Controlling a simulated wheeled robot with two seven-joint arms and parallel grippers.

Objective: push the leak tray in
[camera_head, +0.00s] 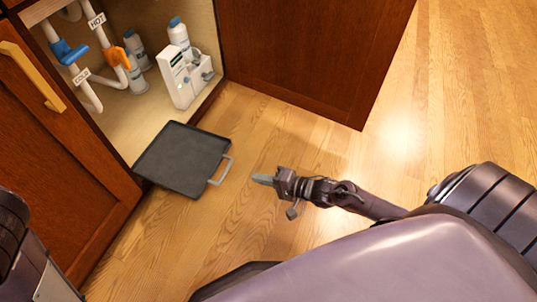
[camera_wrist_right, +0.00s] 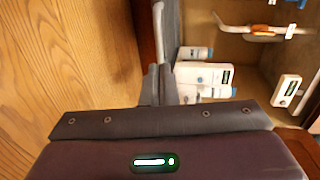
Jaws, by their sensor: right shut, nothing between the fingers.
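The leak tray (camera_head: 182,158) is a flat dark grey tray with a low rim and a pale handle (camera_head: 222,172) on its front side. It sticks out of the open cabinet over the wood floor. My right gripper (camera_head: 263,180) is shut and empty, to the right of the handle with a small gap in the head view. In the right wrist view its shut fingers (camera_wrist_right: 158,84) point towards the handle (camera_wrist_right: 158,28) and the tray's dark edge (camera_wrist_right: 173,38). Whether they touch cannot be told there. My left gripper is out of view; only part of that arm shows at lower left.
The cabinet holds several bottles (camera_head: 179,36), a white device (camera_head: 180,82) and pipes with blue (camera_head: 68,52) and orange (camera_head: 118,57) valve handles. An open door (camera_head: 300,50) stands right of the opening, and another door (camera_head: 60,160) is on the left. Floor (camera_head: 250,125) right of the tray is clear.

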